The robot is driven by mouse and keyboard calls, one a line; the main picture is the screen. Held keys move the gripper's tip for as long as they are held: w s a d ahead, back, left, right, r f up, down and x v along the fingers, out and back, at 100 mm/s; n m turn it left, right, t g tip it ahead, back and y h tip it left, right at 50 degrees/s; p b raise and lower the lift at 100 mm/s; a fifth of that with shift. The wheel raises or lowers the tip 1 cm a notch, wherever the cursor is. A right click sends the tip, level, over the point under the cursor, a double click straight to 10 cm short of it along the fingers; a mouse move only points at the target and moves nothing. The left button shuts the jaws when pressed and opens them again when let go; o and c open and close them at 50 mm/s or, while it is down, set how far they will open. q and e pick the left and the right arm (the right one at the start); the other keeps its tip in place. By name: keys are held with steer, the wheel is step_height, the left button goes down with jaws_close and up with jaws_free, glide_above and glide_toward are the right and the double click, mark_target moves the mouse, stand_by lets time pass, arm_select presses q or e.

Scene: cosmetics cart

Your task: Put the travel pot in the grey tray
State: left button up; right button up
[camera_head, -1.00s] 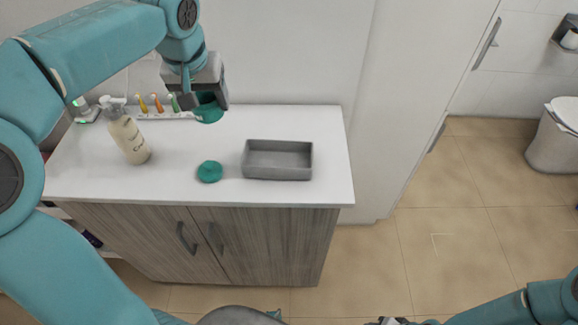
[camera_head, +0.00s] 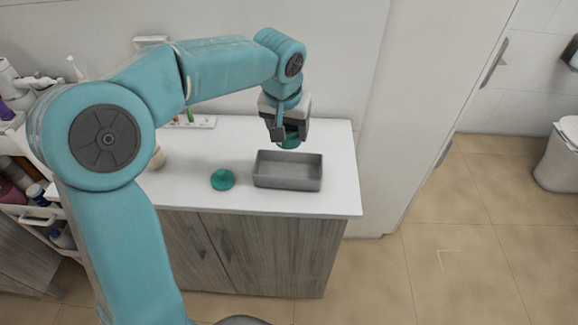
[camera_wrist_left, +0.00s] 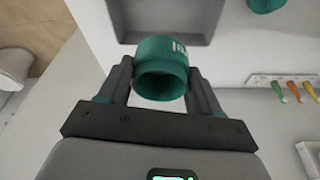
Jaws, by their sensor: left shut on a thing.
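The travel pot is a teal-green cylinder (camera_head: 291,142) held in my left gripper (camera_head: 289,134). In the left wrist view the pot (camera_wrist_left: 162,72) sits between the two fingers, its dark open mouth facing the camera. The left gripper is shut on it, above the counter and close to the tray's back edge in the head view. The grey tray (camera_head: 287,184) is an empty, shallow rectangular box on the counter. Part of it shows at the top of the left wrist view (camera_wrist_left: 165,35). My right gripper is not in view.
A teal round piece (camera_head: 222,179) lies on the white counter (camera_head: 330,200) left of the tray. A holder with coloured brushes (camera_head: 200,123) stands at the back, and a beige bottle (camera_head: 157,159) is partly hidden by my arm. The counter's right end is clear.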

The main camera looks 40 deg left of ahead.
arm_select(q)
step_height(320, 180, down, 12)
stand_by(0.4)
steer(key=shift+f, duration=0.1)
steer(key=o, duration=1.2)
